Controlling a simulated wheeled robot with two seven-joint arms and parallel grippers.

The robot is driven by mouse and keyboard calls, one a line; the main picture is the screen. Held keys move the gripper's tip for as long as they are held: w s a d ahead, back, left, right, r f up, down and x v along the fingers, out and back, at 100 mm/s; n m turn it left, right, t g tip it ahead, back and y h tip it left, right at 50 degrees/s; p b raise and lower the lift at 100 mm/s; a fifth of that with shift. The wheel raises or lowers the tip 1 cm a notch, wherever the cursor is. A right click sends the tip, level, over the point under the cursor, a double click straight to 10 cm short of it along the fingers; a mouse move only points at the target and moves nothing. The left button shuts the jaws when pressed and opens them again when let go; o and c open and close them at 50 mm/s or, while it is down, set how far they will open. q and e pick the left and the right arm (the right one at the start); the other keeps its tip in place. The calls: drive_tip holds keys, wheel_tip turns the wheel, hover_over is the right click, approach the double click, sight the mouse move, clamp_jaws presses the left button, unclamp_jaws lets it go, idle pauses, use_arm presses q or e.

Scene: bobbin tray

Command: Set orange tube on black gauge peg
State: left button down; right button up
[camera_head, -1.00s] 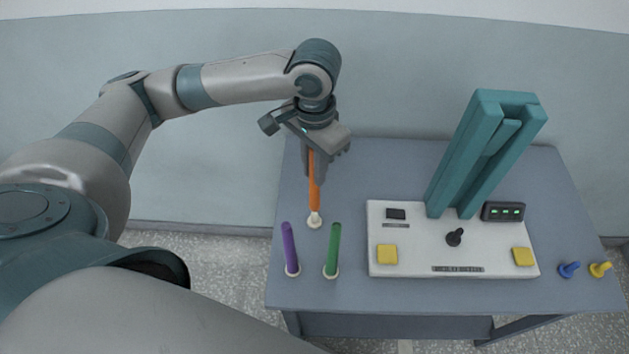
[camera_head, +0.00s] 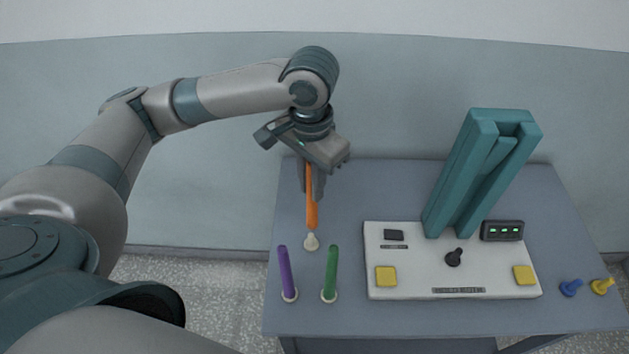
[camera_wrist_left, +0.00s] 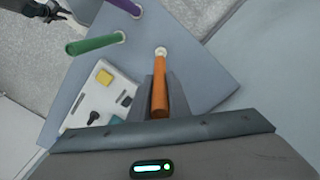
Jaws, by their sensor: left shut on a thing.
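The orange tube (camera_head: 311,205) hangs upright in my left gripper (camera_head: 312,185), which is shut on its upper part. Its lower end is just above a white peg (camera_head: 311,242) on the table; a small part of that peg shows below it. In the left wrist view the orange tube (camera_wrist_left: 160,92) is between the fingers, with the white peg's round base (camera_wrist_left: 161,51) beyond it. The black gauge peg (camera_head: 454,257) stands bare on the white board (camera_head: 415,285), to the right of the tube. What looks like my right gripper (camera_wrist_left: 48,12) is small at the wrist view's upper left corner.
A purple tube (camera_head: 286,272) and a green tube (camera_head: 331,272) stand in front of the orange one. A tall teal tower (camera_head: 470,180) rises behind the black peg, beside a dark display (camera_head: 502,231). Blue (camera_head: 571,288) and yellow (camera_head: 602,287) pegs stand at right.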

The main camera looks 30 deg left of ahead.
sight(317, 216)
use_arm(q)
drive_tip(key=f+n+b, duration=0.1)
drive_tip(key=d+f+n+b, duration=0.1)
drive_tip(key=f, duration=0.1)
drive_tip(key=shift+d+b, duration=0.15)
drive_tip(key=shift+b, duration=0.15)
drive_tip(key=shift+d+f+n, duration=0.1)
drive_tip(key=shift+d+n, duration=0.05)
drive_tip(key=shift+n, duration=0.45)
